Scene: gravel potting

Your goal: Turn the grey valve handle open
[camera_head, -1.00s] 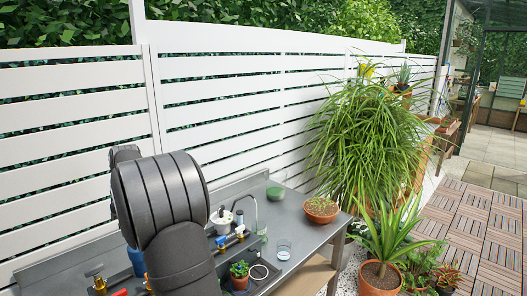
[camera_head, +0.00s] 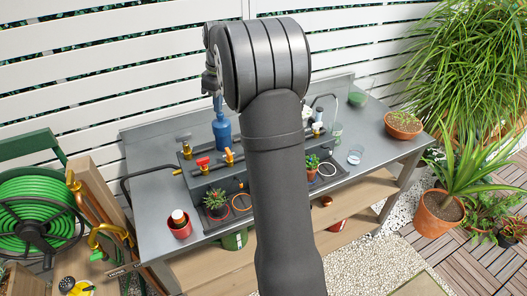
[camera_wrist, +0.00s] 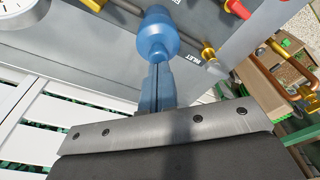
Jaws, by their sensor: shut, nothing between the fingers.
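A grey valve handle (camera_head: 183,137) sits atop a brass fitting at the back left of the black piping unit on the bench. I cannot make it out surely in the wrist view. A valve with a red handle (camera_head: 203,162) stands in front of it. My gripper (camera_head: 217,102) points down at the back of the bench, to the right of the grey handle and apart from it. In the wrist view its blue fingers (camera_wrist: 159,72) are shut with nothing between them. A rounded blue bottle (camera_head: 221,131) stands just below the fingertips; it also shows in the wrist view (camera_wrist: 158,34).
A red pot (camera_head: 179,229), a small potted plant (camera_head: 215,200) and a black hose lie around the unit. A green hose reel (camera_head: 38,222) stands left of the bench. The white fence is close behind.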

